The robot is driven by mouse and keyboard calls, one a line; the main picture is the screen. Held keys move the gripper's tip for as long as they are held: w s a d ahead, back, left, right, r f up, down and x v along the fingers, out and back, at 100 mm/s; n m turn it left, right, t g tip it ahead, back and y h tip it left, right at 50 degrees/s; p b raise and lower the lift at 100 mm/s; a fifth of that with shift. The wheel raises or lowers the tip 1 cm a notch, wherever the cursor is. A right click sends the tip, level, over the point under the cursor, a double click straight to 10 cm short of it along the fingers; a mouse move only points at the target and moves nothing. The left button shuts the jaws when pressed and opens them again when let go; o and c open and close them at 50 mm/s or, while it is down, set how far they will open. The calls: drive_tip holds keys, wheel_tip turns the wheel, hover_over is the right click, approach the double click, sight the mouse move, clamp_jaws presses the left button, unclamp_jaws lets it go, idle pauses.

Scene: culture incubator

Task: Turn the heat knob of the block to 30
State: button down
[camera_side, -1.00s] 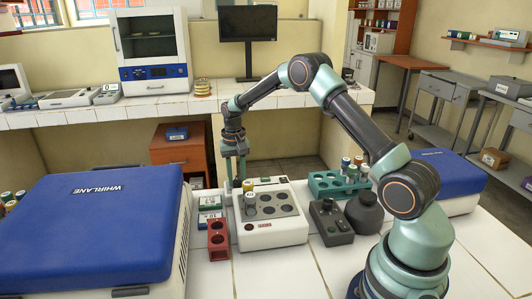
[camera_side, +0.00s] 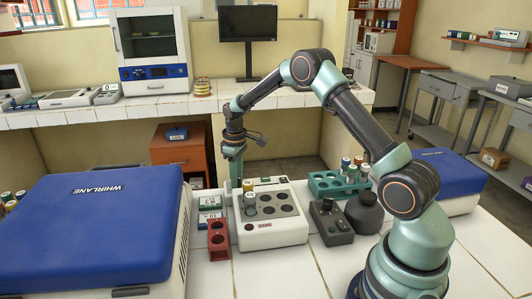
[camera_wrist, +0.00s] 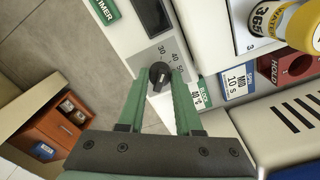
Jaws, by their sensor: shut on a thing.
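I cannot clearly read where the knob's pointer stands. In the side view my gripper (camera_side: 236,183) points down at the block's rear left; the knob is hidden there.
A yellow-banded vial (camera_wrist: 305,25) shows close in the wrist view.

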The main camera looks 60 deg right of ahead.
drive_tip(key=shift+a+n, duration=0.2)
drive_tip(key=shift+n, duration=1.1)
drive_tip(key=c, duration=0.6)
unclamp_jaws()
drive_tip(key=shift+d, duration=0.1)
wheel_tip(320, 180, up, 12)
drive_tip(key=shift+s, duration=0.2)
drive_tip(key=shift+r, duration=0.15)
